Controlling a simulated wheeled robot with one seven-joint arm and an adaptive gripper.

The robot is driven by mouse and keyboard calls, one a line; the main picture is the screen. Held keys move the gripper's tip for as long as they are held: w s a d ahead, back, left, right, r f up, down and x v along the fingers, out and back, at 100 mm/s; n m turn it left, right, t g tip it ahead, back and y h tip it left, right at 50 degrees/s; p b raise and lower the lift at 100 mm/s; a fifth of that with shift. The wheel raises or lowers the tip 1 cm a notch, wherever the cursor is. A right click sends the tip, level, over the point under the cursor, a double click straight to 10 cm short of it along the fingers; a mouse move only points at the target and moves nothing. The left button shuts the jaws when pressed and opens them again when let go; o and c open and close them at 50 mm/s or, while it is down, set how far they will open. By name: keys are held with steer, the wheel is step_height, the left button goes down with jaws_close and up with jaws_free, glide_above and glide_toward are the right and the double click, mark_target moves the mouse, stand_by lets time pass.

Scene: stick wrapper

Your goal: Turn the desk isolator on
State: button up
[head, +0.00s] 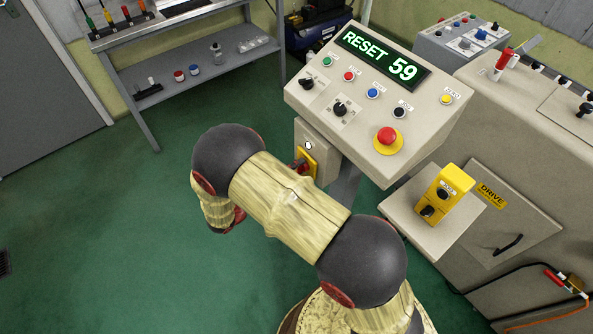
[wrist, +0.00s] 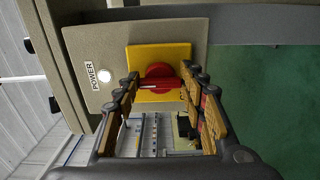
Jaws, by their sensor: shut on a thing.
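The desk isolator is a red rotary knob (wrist: 158,72) on a yellow square plate (wrist: 176,52). It sits on a grey box under the desk, and a light bar on the knob lies roughly level in the wrist view. Beside it are a POWER label (wrist: 91,75) and a round white lamp (wrist: 104,76). My gripper (wrist: 162,80) has its fingers on both sides of the knob and is shut on it. In the head view the yellow plate (head: 311,160) shows below the desk, with the knob partly hidden by my gripper.
The sloped control desk (head: 380,85) above has buttons, knobs, a red emergency stop (head: 387,136) and a display (head: 382,58) reading RESET 59. A yellow two-knob box (head: 446,193) stands on a shelf at right. Green floor is clear at left.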

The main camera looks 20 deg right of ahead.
steer(key=o, duration=1)
steer(key=shift+o, duration=0.8)
steer(key=shift+a, duration=0.1)
steer(key=v, duration=1.1)
steer(key=shift+s+a, duration=0.2)
steer(key=shift+a, duration=0.15)
